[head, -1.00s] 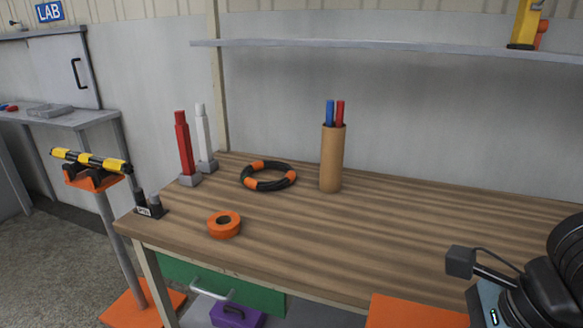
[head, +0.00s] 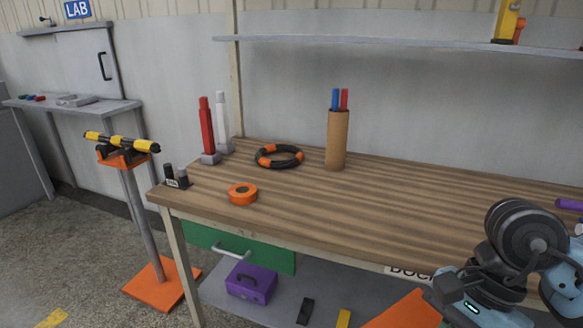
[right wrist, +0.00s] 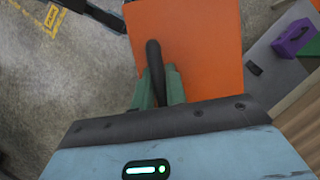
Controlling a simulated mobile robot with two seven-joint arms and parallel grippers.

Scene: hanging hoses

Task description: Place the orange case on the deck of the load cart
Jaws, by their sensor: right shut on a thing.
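The orange case (right wrist: 195,40) hangs from my right gripper (right wrist: 160,88), whose green fingers are shut on its dark handle (right wrist: 154,58) in the right wrist view. Part of the orange case also shows at the bottom of the head view (head: 405,312), in front of the workbench, beside my right arm. The right fingers are hidden in the head view. My left gripper is in neither view. I cannot make out the load cart or its deck in either view.
The wooden workbench (head: 400,200) holds orange tape (head: 242,194), a hose ring (head: 279,157) and a brown tube (head: 337,140). A purple box (head: 251,283) sits on its lower shelf. An orange-based stand (head: 163,284) stands left. Floor at lower left is open.

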